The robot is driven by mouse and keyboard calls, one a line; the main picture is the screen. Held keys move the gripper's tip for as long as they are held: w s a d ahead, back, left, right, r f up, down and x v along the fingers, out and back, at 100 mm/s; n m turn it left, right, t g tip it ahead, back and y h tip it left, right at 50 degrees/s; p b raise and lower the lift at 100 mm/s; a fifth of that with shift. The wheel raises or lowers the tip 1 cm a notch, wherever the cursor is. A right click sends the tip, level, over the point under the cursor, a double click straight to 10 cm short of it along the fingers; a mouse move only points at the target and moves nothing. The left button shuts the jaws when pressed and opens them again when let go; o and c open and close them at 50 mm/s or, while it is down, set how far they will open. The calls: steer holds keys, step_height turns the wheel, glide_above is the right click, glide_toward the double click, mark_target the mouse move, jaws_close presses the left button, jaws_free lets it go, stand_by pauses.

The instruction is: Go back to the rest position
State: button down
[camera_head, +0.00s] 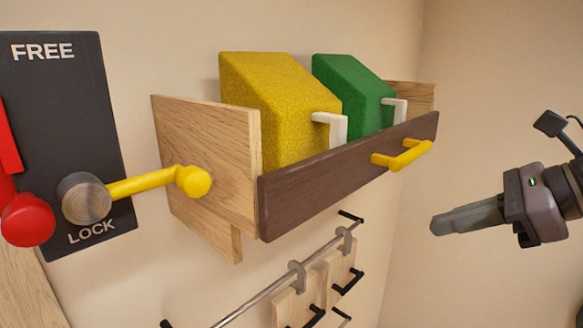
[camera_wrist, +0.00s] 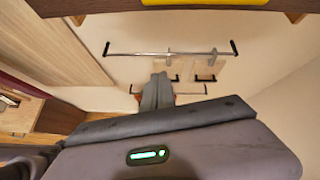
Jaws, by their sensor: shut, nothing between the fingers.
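My gripper (camera_head: 436,226) is at the right of the head view, pointing left. Its fingers are shut with nothing between them. It hangs in free air to the right of and below the yellow handle (camera_head: 402,155) of a wooden wall shelf, apart from it. In the wrist view my gripper (camera_wrist: 158,78) points away from the camera, with a rail in the background beyond its tips. No rest position is marked in either view.
The wooden shelf (camera_head: 340,170) holds a yellow block (camera_head: 275,105) and a green block (camera_head: 350,90) with white handles. A FREE/LOCK panel (camera_head: 85,110) with a yellow lever (camera_head: 145,185) is at left. Below, wooden boards (camera_head: 320,290) hang on a rail (camera_head: 270,290).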

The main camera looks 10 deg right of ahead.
steer(key=s+a+f+n+h+b, duration=0.1)
steer(key=s+a+f+n+b, duration=0.2)
steer(key=f, duration=1.5)
steer(key=s+a+f+n+g+h+b, duration=0.1)
steer(key=s+a+f+n+h+b, duration=0.1)
steer(key=a+f+n+b, duration=0.8)
steer(key=s+a+f+n+g+h+b, duration=0.1)
steer(key=s+a+f+n+b, duration=0.3)
steer(key=f+b, duration=1.3)
steer(key=a+f+n+h, duration=0.1)
steer(key=a+f+n, duration=0.2)
steer(key=f, duration=0.6)
steer(key=shift+f+n+b, duration=0.4)
steer(key=shift+n, duration=0.5)
